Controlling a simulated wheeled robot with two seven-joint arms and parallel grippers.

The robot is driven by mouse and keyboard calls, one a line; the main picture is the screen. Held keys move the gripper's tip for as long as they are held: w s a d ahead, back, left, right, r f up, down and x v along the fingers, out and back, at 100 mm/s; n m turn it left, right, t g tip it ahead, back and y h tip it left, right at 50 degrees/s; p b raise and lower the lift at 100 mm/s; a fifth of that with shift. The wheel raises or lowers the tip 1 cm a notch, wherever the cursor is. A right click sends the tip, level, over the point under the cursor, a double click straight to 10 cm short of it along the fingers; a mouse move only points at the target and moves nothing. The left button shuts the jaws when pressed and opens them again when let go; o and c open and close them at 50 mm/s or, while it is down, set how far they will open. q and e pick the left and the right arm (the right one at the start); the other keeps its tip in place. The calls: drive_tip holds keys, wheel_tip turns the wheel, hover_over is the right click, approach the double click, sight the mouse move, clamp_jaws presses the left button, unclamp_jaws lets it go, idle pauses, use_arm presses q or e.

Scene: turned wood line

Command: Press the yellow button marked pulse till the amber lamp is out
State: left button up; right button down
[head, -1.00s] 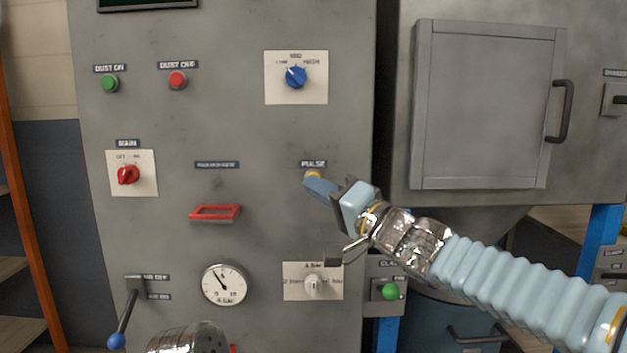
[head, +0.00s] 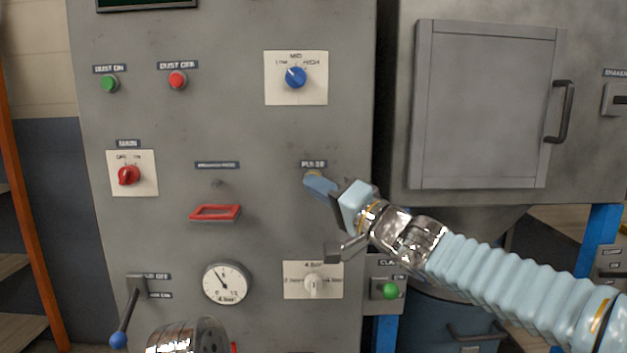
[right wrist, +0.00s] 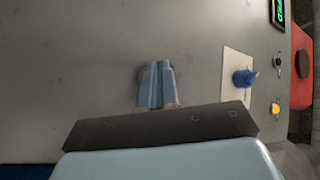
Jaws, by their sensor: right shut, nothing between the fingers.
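The yellow button (head: 313,174) sits under the PULSE label on the grey panel in the head view. Only a thin yellow edge of it shows above my fingertips. My right gripper (head: 311,182) is shut and empty, its blue fingertips at the button. I cannot tell how far the button is pushed in. In the right wrist view the shut fingers (right wrist: 156,66) point at the panel and cover most of the button. An amber lamp (right wrist: 275,108) glows at the right of that view.
A blue knob (head: 296,77) is above the button and a pale selector (head: 313,284) below it. A red-framed slot (head: 215,213), a gauge (head: 226,283) and a red main switch (head: 129,175) lie to the left. A green button (head: 390,290) is below my right arm.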

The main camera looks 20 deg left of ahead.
drive_tip(key=shift+w, duration=0.2)
drive_tip(key=shift+s, duration=0.15)
idle(0.4)
drive_tip(key=shift+s+d, duration=0.2)
drive_tip(key=shift+s, duration=0.4)
drive_tip(key=shift+s+d+b, duration=0.25)
drive_tip(key=shift+s+b, duration=0.05)
drive_tip(key=shift+s, duration=0.5)
drive_tip(key=shift+s+d+b, duration=0.2)
drive_tip(key=shift+s+b, duration=0.15)
drive_tip(key=shift+s, duration=0.45)
drive_tip(key=shift+s+d+b, duration=0.25)
drive_tip(key=shift+s+b, duration=0.05)
drive_tip(key=shift+s, duration=0.5)
